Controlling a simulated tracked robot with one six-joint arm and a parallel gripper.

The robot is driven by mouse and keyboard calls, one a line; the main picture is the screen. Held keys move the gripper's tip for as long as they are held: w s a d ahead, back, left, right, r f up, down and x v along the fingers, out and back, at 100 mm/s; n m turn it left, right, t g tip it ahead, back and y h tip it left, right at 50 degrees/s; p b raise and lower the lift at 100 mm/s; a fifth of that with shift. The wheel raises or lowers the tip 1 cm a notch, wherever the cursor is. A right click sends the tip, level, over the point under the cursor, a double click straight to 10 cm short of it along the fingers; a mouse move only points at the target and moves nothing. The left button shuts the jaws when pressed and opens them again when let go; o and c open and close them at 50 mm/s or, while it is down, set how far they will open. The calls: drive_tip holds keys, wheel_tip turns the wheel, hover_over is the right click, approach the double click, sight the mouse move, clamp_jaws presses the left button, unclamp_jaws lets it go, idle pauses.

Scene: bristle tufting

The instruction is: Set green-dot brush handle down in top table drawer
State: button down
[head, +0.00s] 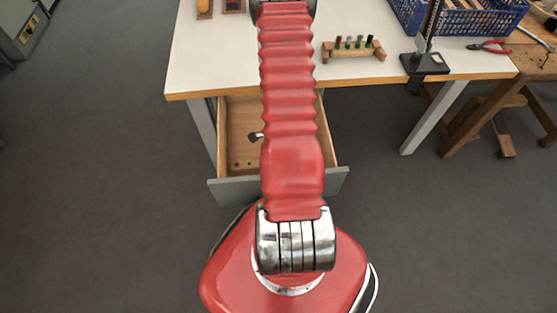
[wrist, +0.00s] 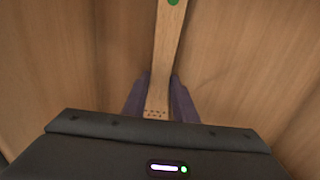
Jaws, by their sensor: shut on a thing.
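The green-dot brush handle (wrist: 166,50) is a pale wooden bar with a green dot near the top edge of the wrist view. My gripper (wrist: 157,88) is shut on the handle's near end, one purple finger on each side, just above a row of small dark holes. Wooden surfaces fill the background of the wrist view. In the head view the top table drawer (head: 237,115) is pulled open under the table, with a wooden inside and a grey front. My red arm covers its right part and hides the handle. I cannot tell whether the handle touches the drawer floor.
The white table (head: 215,50) stands above the drawer. On it are a wooden block with several small pegs (head: 352,52), a black stand (head: 424,64), a blue crate (head: 470,20) and red pliers (head: 488,46). A few small dark bits (head: 249,163) lie in the drawer.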

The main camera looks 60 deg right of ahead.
drive_tip(key=shift+f, duration=0.65)
drive_tip(key=c, duration=1.4)
unclamp_jaws()
drive_tip(key=shift+c, duration=0.2)
drive_tip(key=shift+r, duration=0.1)
wheel_tip(320, 180, up, 12)
